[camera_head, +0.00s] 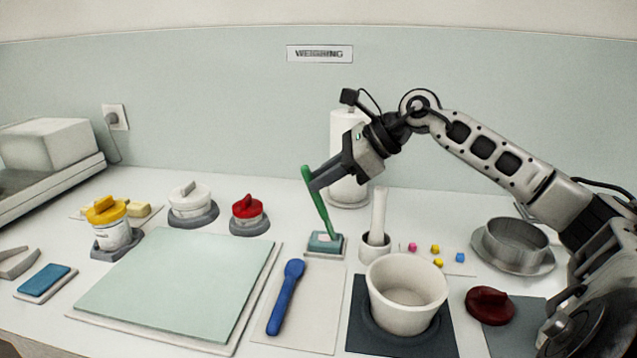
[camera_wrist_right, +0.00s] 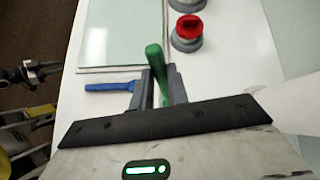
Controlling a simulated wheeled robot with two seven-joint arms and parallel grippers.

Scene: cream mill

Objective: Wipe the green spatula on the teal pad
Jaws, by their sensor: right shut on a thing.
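The green spatula (camera_head: 317,200) is held in my right gripper (camera_head: 312,182), tilted, with its lower end down at the teal pad (camera_head: 323,243). That end looks to be on or just above the pad; I cannot tell if it touches. In the right wrist view the spatula's green handle (camera_wrist_right: 154,60) stands up between the two fingers of my right gripper (camera_wrist_right: 160,85). The pad is hidden in the wrist view. The teal pad sits on a small grey base behind the blue spatula. My left gripper is not in view.
A white pestle in its holder (camera_head: 375,238) stands just right of the pad. A white mortar (camera_head: 405,293) and a blue spatula (camera_head: 286,297) are in front. A red-lidded jar (camera_head: 248,214) and a pale green board (camera_head: 180,277) lie to the left. A paper roll (camera_head: 349,150) stands behind.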

